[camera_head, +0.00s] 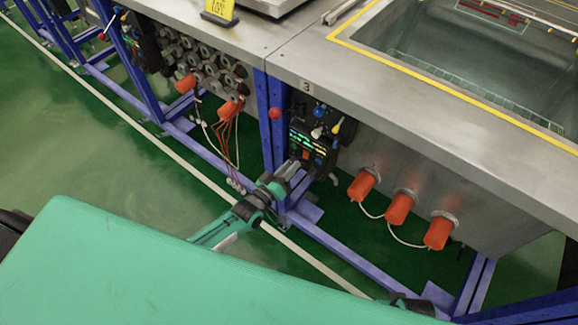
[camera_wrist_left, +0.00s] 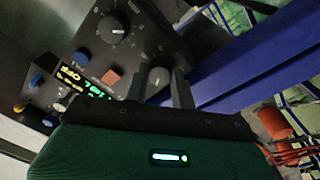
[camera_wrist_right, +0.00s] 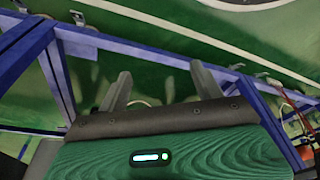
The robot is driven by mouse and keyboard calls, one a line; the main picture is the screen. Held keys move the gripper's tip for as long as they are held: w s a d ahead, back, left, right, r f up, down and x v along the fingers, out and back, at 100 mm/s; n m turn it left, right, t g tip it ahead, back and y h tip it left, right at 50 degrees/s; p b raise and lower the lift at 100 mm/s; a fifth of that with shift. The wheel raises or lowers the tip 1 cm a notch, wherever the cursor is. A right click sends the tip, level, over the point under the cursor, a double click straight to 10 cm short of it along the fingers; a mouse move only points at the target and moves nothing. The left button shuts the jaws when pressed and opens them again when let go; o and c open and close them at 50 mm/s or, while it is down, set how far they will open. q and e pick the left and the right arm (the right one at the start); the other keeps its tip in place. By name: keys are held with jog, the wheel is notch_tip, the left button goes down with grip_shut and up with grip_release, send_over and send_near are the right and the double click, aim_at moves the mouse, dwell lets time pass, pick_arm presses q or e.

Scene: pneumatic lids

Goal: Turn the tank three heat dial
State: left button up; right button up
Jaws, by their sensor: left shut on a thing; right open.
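The black control panel (camera_head: 308,141) with its lit display hangs below the tank rim by the number 3 label (camera_head: 306,86). My left gripper (camera_head: 296,168) is at the panel's lower edge. In the left wrist view the panel (camera_wrist_left: 70,45) appears turned over. There my left gripper's fingers stand on either side of a round grey dial (camera_wrist_left: 158,76) and are shut on it. Another dial (camera_wrist_left: 112,30) with a white mark sits apart from the fingers. The held dial cannot be made out in the head view. My right gripper (camera_wrist_right: 160,85) is open and empty.
Blue frame posts (camera_head: 268,115) stand left of the panel. Orange-capped fittings (camera_head: 400,207) with white cables stick out to its right. Coloured knobs (camera_head: 320,111) sit along the panel's top. A blue beam (camera_wrist_left: 240,70) runs close beside my left fingers. Green floor lies below.

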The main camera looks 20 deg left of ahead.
pick_arm(q)
jog(key=shift+a+m+g+h+p, duration=0.15)
jog(key=shift+m+p, duration=0.5)
jog(key=shift+m, duration=2.35)
jog(key=shift+d+m+g+h+p, duration=0.15)
jog(key=shift+m+p, duration=0.45)
jog(key=shift+m, duration=2.4)
pick_arm(e)
notch_tip(320, 180, down, 8)
jog(key=s, duration=0.1)
jog(key=shift+s+d, duration=0.4)
pick_arm(q)
jog(key=shift+a, duration=0.1)
pick_arm(e)
jog(key=shift+r, duration=0.1)
pick_arm(q)
jog(key=o, duration=1)
